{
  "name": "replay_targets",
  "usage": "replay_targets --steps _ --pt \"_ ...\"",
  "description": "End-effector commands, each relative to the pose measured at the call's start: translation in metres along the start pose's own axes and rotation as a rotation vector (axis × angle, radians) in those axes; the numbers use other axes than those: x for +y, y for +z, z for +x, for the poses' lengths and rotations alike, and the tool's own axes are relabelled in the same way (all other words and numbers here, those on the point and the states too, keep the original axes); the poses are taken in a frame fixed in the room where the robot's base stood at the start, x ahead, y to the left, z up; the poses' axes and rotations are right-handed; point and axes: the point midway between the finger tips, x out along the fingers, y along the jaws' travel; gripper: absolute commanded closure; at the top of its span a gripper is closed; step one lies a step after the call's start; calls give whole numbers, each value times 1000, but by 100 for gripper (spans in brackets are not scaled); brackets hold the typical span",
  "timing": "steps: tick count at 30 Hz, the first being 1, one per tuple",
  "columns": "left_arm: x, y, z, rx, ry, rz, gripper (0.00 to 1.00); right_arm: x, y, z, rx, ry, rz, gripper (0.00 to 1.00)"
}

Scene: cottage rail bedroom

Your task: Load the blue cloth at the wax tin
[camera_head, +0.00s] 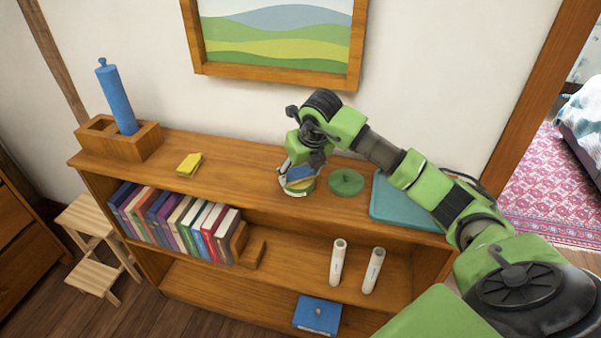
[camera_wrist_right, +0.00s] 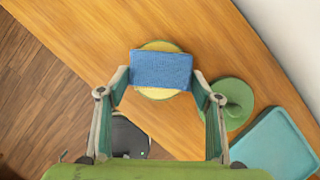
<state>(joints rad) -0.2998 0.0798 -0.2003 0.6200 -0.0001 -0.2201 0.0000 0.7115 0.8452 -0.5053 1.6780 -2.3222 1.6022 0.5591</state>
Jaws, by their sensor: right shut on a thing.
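The blue cloth (camera_wrist_right: 160,70) is a small folded piece held between the two fingers of my right gripper (camera_head: 297,172). In the right wrist view the gripper (camera_wrist_right: 160,82) is shut on its two ends. The wax tin (camera_wrist_right: 158,94) is round, with yellow wax inside, and lies right below the cloth. In the head view the tin (camera_head: 299,189) stands on the shelf top, partly hidden by the gripper. I cannot tell whether the cloth touches the wax. A green round lid (camera_head: 346,182) with a knob lies right of the tin. My left gripper is not seen.
A teal tray (camera_head: 400,205) lies right of the lid. A yellow folded cloth (camera_head: 190,165) and a wooden holder (camera_head: 118,140) with a blue cylinder (camera_head: 117,98) are on the left. Books (camera_head: 180,222) and two white tubes stand on the shelf below. The top between yellow cloth and tin is clear.

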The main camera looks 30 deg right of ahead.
Motion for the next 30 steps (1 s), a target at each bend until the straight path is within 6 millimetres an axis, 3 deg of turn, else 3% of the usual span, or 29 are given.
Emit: replay_targets --steps 18,30 --pt "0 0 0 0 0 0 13 0 -1 0 5 0 -1 58" --pt "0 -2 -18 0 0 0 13 0 11 -27 2 0 -1 58"
